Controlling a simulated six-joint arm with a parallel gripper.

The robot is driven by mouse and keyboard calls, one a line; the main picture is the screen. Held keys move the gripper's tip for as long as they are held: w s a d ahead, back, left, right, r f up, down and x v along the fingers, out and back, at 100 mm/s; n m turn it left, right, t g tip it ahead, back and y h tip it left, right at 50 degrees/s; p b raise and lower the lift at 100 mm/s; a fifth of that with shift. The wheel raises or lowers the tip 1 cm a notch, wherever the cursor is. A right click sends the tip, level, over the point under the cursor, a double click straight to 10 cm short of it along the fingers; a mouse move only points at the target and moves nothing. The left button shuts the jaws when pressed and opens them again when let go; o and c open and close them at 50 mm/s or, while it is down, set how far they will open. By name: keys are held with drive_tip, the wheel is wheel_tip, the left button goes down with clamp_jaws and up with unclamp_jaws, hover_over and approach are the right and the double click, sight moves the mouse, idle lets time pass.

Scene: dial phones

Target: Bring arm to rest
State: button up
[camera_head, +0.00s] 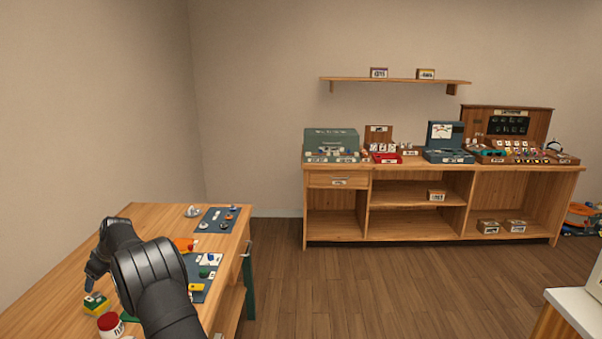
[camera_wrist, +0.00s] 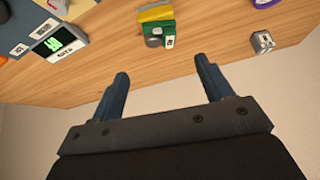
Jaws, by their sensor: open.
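My arm (camera_head: 150,275) is black and reaches over the wooden table at the left of the head view. My gripper (camera_wrist: 165,82) shows in the wrist view with two blue fingers spread apart. Nothing is between them. The fingers are over the table's edge part, with a pale wall or floor surface behind. In the head view the gripper is mostly hidden by the arm; a bluish tip (camera_head: 97,284) shows at the left, above a green and yellow block (camera_head: 95,303). The same block shows in the wrist view (camera_wrist: 155,22), beyond the fingers and apart from them.
The wooden table (camera_head: 50,285) also bears a red-and-white jar (camera_head: 110,325) and dark mats (camera_head: 217,219) with small parts. In the wrist view a device with a green display (camera_wrist: 58,44) and a small metal piece (camera_wrist: 263,42) lie nearby. A workbench (camera_head: 340,224) stands at the back; the floor between is clear.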

drive_tip(key=s+a+f, duration=0.2)
drive_tip(key=s+a, duration=0.1)
drive_tip(key=a, duration=0.2)
drive_tip(key=s+a+f+n, duration=0.1)
drive_tip(key=s+a+f, duration=0.2)
drive_tip(key=a, duration=0.2)
drive_tip(key=s+a+f+n+g, duration=0.1)
drive_tip(key=s+a+f, duration=0.1)
drive_tip(key=a+f, duration=0.1)
drive_tip(key=shift+s+a+f, duration=0.1)
drive_tip(key=shift+s+a, duration=0.1)
drive_tip(key=shift+a, duration=0.25)
drive_tip(key=shift+s+a+f, duration=0.1)
drive_tip(key=shift+s+a, duration=0.1)
drive_tip(key=shift+a, duration=0.25)
